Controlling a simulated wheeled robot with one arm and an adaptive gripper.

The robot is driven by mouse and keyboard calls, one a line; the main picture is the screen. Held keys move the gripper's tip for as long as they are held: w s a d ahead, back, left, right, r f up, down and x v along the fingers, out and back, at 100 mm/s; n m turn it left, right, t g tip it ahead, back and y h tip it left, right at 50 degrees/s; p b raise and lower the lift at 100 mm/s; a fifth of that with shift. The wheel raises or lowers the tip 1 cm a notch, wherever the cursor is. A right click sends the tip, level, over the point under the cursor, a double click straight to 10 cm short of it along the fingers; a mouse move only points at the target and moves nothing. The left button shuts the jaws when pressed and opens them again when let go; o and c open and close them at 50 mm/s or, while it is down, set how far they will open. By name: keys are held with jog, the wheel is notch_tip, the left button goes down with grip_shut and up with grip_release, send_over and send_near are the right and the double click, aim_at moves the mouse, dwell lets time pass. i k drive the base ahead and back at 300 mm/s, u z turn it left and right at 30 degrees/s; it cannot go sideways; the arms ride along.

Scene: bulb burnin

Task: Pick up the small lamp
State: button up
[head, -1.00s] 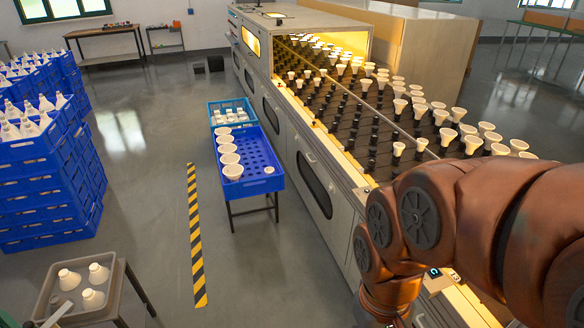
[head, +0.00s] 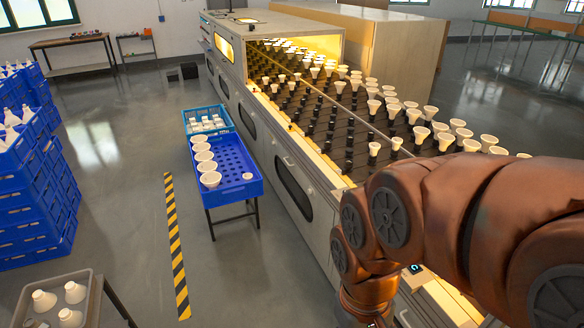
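A small white lamp (head: 248,176) sits alone at the right side of the blue tray (head: 232,160), apart from a row of larger white lamps (head: 205,155) along the tray's left side. Smaller lamps also stand in black sockets on the oven bed, such as a front lamp (head: 374,148) and another lamp (head: 396,144) beside it. My reddish-brown arm fills the lower right and hangs down in front of the oven's side. My gripper is below the picture's edge, so its fingers and anything in them are hidden.
The long oven (head: 290,150) holds many lamps in rows. A light-blue crate (head: 208,121) stands behind the blue tray. Stacked blue crates (head: 40,200) are at left. A grey tray (head: 20,318) with several lamps is at lower left. Open floor (head: 120,220) lies around the striped tape.

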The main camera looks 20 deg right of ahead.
aim_at(247, 177)
jog(key=u, duration=0.45)
jog(key=i, duration=1.15)
jog(key=u, duration=0.3)
jog(key=i, duration=2.05)
jog(key=z, duration=0.5)
